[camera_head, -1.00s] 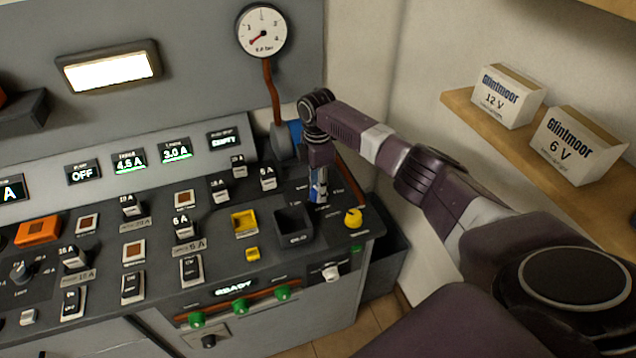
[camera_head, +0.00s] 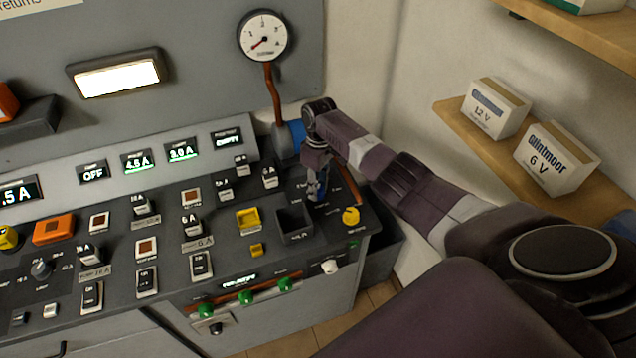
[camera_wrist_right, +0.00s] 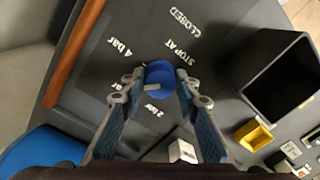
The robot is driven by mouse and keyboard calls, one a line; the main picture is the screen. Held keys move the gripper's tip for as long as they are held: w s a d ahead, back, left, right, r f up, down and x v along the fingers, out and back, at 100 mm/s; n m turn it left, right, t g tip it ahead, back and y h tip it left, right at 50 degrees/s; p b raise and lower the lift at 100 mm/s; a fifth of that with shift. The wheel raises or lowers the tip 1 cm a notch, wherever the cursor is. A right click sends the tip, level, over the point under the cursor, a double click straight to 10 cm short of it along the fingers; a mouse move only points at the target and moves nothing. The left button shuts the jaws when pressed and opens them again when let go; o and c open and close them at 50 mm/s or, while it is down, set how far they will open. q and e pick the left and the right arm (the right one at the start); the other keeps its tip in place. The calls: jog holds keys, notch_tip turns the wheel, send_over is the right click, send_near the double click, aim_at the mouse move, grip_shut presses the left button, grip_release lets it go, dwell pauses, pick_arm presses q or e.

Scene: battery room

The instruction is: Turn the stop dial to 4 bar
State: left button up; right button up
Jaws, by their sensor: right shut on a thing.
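The stop dial (camera_wrist_right: 160,76) is a small blue knob with a pale pointer mark, seen in the right wrist view. The mark points left and slightly down, below the "4 bar" label (camera_wrist_right: 119,47) and toward a label partly hidden by a finger. "STOP AT" is printed beside the dial and "2 bar" (camera_wrist_right: 154,110) below it. My right gripper (camera_wrist_right: 158,88) is shut on the dial, a finger on each side. In the head view my right gripper (camera_head: 317,194) reaches down to the panel's right end and hides the dial. My left gripper is out of view.
A round gauge (camera_head: 264,38) on the wall has its red needle near the low end. Switches fill the panel leftward. Boxes (camera_head: 556,160) stand on a shelf at right.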

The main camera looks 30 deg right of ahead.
aim_at(319, 188)
jog(key=m, duration=0.1)
jog(key=m+p, duration=0.1)
jog(key=m, duration=0.1)
jog(key=m+p, duration=0.1)
jog(key=shift+r+m, duration=0.25)
jog(key=shift+m, duration=0.05)
jog(key=m+p, duration=0.1)
jog(key=m, duration=0.3)
jog(key=shift+w+f+m+p, duration=0.1)
jog(key=shift+m+p, duration=0.2)
jog(key=shift+p, duration=0.1)
jog(key=o, duration=0.9)
jog(key=shift+o, duration=1.3)
jog(key=shift+a, duration=0.1)
notch_tip(319, 188, up, 12)
jog(key=shift+d, duration=0.2)
